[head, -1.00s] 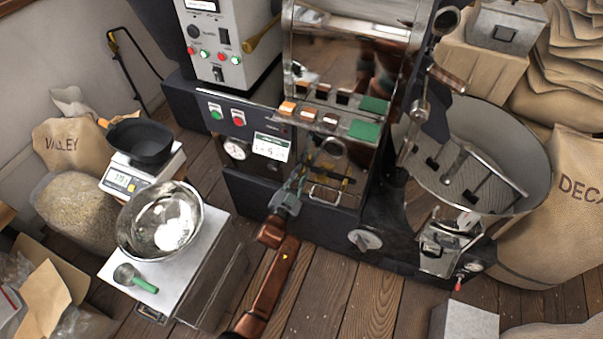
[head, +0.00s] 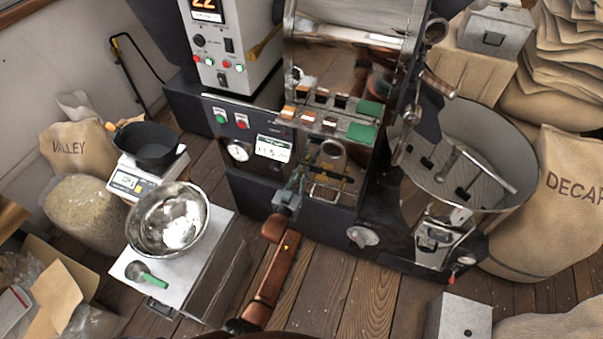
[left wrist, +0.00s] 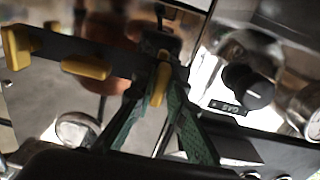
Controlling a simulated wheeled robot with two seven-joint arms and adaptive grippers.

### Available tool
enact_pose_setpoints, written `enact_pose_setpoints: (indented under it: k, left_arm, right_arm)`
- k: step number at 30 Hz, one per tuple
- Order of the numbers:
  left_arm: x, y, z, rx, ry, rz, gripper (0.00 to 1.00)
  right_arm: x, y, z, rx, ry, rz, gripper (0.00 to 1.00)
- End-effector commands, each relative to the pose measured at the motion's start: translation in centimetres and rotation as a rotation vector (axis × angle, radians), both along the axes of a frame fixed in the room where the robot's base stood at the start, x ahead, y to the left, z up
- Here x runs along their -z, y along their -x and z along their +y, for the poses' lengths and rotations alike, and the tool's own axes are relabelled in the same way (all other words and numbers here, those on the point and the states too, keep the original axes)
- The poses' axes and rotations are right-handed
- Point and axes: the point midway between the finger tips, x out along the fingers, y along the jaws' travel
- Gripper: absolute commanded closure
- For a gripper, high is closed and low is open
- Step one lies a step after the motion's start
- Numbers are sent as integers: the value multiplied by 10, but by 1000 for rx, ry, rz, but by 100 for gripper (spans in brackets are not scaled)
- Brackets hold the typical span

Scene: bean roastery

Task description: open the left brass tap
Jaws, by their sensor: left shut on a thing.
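The left brass tap (left wrist: 160,84) shows in the left wrist view as a yellow handle at the end of a dark bar. My left gripper (left wrist: 162,92) has its green-padded fingers on either side of this handle and is shut on it. The handle stands crosswise to the bar; its far end is partly hidden by the fingers. Another yellow handle (left wrist: 87,68) lies along the bar, and a third (left wrist: 18,46) is at the picture's left edge. In the head view my left gripper (head: 291,184) is at the roaster's lower front and hides the held tap. My right gripper is not in view.
A knob marked GAS (left wrist: 248,87) is close to my fingers. The cooling drum (head: 470,165) stands at the right. A steel bowl (head: 168,218) and a green-handled scoop (head: 146,274) rest on a cabinet at the left.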

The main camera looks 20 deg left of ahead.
Motion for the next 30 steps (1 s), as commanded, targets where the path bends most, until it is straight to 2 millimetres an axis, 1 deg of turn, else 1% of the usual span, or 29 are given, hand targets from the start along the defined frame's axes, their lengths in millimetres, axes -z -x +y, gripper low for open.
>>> enact_pose_setpoints:
  k: [6, 7, 13, 23, 26, 29, 30]
  left_arm:
    - [2, 0, 0, 0, 0, 2, 100]
    - [2, 0, 0, 0, 0, 2, 87]
    - [1, 0, 0, 0, -1, 1, 73]
    - [1, 3, 0, 0, -2, 0, 72]
    - [2, 12, 1, -1, -3, 3, 72]
    - [2, 28, 1, -1, -3, 2, 72]
    - [2, 37, 2, -1, -4, 2, 72]
  right_arm:
    - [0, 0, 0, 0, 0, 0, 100]
    - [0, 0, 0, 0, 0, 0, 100]
    - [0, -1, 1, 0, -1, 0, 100]
    - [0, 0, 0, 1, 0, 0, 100]
    - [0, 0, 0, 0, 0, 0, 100]
    - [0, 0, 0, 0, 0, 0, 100]
    - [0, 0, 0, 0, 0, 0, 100]
